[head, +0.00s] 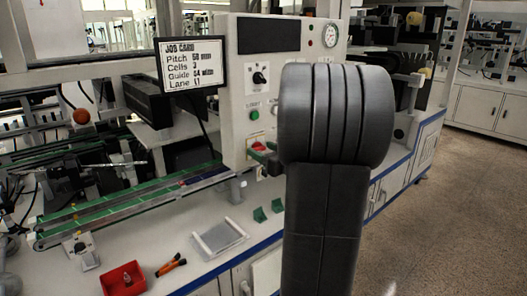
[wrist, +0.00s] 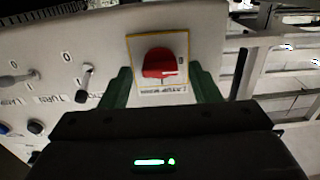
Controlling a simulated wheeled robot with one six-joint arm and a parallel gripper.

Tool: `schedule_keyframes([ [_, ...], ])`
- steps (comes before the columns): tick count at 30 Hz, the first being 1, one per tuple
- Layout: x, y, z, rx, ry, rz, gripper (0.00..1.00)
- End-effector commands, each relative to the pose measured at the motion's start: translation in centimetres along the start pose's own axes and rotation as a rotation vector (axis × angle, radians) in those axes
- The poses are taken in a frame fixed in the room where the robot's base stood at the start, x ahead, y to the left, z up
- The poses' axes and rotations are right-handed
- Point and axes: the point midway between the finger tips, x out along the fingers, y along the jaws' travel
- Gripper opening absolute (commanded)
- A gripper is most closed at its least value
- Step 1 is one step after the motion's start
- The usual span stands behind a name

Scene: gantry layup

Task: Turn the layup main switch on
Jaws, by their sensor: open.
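The layup main switch is a red rotary knob (wrist: 160,62) on a white plate with a yellow border, with partly hidden lettering below it. Its handle looks roughly crosswise; I cannot tell its set position for sure. My gripper (wrist: 160,80) is open, with one green finger left of the knob and one right of it. I see no contact between fingers and knob. In the head view the red knob (head: 259,147) is low on the light control panel (head: 231,120), and my dark arm hides part of the panel.
Other toggles (wrist: 84,80) sit left of the knob. The panel carries a black selector (head: 260,77), a green button (head: 254,115) and a gauge (head: 330,36). A job card screen (head: 191,64) stands left. A red bin (head: 122,279) and a grey tray (head: 219,239) lie on the bench.

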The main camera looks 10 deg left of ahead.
Motion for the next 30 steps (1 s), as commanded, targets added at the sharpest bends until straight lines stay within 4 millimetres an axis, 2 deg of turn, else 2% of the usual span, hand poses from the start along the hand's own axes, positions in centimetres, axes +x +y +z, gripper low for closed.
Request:
schedule_keyframes([
  [11,0.47,-0.02,0.01,0.0,-0.001,0.0,0.54],
  [15,0.46,-0.01,0.0,-0.001,-0.001,0.0,0.27],
  [18,0.45,-0.01,0.0,0.0,0.0,0.0,0.12],
  [30,0.45,0.01,-0.36,0.079,0.0,0.0,0.12],
])
